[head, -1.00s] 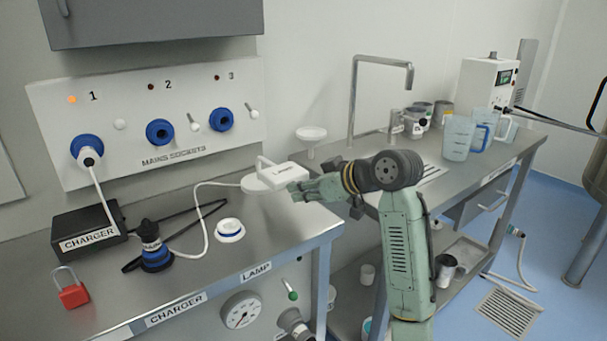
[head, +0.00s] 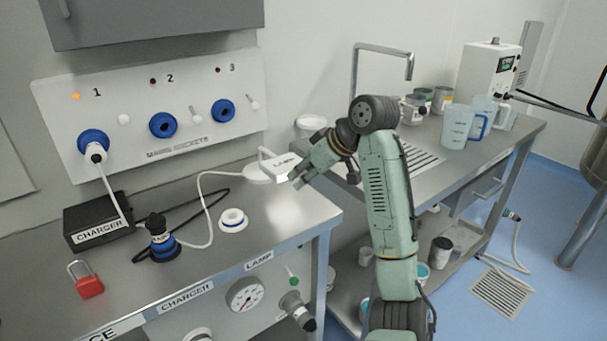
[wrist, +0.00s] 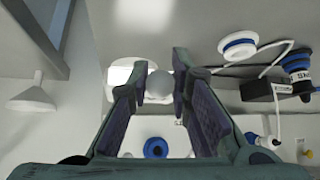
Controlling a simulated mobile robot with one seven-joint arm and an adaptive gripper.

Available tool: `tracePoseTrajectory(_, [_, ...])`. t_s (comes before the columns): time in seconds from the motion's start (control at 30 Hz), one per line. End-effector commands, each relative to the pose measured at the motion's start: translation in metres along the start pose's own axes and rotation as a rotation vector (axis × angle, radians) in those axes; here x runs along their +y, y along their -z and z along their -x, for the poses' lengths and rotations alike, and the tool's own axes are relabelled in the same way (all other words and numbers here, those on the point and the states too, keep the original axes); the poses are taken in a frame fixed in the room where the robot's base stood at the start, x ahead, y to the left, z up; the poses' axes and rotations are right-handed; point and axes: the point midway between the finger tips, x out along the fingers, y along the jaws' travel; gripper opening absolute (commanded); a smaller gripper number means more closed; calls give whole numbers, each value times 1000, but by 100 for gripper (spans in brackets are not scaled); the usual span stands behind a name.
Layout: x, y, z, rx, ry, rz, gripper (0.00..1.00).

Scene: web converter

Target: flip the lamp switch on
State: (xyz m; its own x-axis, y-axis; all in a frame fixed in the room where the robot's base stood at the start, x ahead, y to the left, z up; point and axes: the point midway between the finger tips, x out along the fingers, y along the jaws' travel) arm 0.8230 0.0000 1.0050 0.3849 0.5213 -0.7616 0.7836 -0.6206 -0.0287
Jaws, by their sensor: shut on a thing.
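In the wrist view my gripper (wrist: 159,78) is around a grey ball (wrist: 159,85), with a finger on each side; the white lamp (wrist: 124,78) shows behind. What the ball belongs to is unclear. The wall panel (head: 205,85) has white-tipped levers near socket 2 (head: 196,117) and socket 3 (head: 254,104). Lights 2 and 3 look dark; light 1 is lit.
A white cable runs from the lamp towards a blue-black plug (head: 161,240). A blue-white ring (head: 233,220), charger box (head: 95,222) and red padlock (head: 87,280) are on the bench. A green-tipped lever (head: 293,282) is on the front, under a LAMP label. A tap (head: 352,90) stands behind my arm.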

Motion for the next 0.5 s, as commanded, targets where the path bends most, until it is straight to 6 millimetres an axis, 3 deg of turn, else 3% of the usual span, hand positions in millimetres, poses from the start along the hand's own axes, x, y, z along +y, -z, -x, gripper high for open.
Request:
tracePoseTrajectory(0.13, [0,1,0,2,0,2,0])
tracePoseTrajectory(0.17, [0,1,0,2,0,2,19])
tracePoseTrajectory(0.5, [0,1,0,2,-1,1,40])
